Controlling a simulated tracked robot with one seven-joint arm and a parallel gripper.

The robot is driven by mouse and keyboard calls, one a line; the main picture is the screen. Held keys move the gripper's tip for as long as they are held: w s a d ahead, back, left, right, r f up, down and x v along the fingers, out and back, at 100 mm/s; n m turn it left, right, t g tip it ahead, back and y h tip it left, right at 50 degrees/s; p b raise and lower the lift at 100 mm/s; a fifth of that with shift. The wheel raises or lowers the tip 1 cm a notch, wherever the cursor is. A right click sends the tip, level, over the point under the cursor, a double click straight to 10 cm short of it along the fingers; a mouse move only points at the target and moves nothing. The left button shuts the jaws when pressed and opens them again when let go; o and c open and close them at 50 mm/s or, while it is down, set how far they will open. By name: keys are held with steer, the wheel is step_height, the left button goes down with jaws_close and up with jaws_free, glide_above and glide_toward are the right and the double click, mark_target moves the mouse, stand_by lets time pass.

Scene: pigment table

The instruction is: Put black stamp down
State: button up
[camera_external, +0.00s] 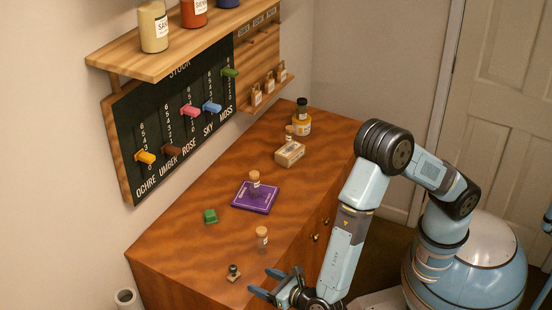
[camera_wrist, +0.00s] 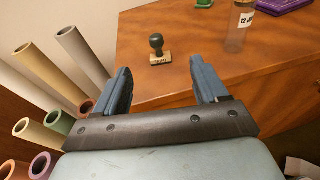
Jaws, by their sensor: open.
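The black stamp (camera_external: 233,272) stands upright near the front left corner of the wooden table. In the wrist view, the stamp (camera_wrist: 157,48) shows a dark rounded handle on a small pale wooden base. It rests on the table top just beyond my fingertips. My gripper (camera_external: 271,283) is open at the table's front edge, to the right of the stamp and apart from it. In the wrist view, my gripper (camera_wrist: 158,76) has its two blue fingers spread wide with nothing between them.
A corked bottle (camera_external: 262,238), a green block-like item (camera_external: 210,216) and a purple mat (camera_external: 268,200) bearing another corked bottle (camera_external: 254,180) are farther back. A pale box (camera_external: 289,154) lies beyond. Rolled tubes (camera_wrist: 38,60) stand left of the table (camera_wrist: 285,40).

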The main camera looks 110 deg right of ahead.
steer(key=s+d+r+m+g+y, duration=0.1)
steer(key=s+d+r+m+g, duration=0.4)
steer(key=s+r, duration=0.5)
steer(key=s+d+r+m+g+y, duration=0.1)
steer(key=s+d+r+m+g, duration=0.1)
steer(key=s+d+r+m, duration=0.6)
steer(key=s+a+r+m+t+y, duration=0.1)
steer(key=s+r+m+y, duration=0.2)
steer(key=s, duration=0.5)
steer(key=s+a+r+m+t+y, duration=0.1)
steer(key=s+a+r+m+y, duration=0.1)
steer(key=s, duration=0.6)
steer(key=s+a+r+m+t+y, duration=0.1)
steer(key=s+a+r+m+y, duration=0.1)
steer(key=s+m+y, duration=0.3)
steer(key=shift+s+r+m+y, duration=0.3)
steer(key=shift+s+r+m, duration=0.65)
steer(key=shift+s, duration=0.7)
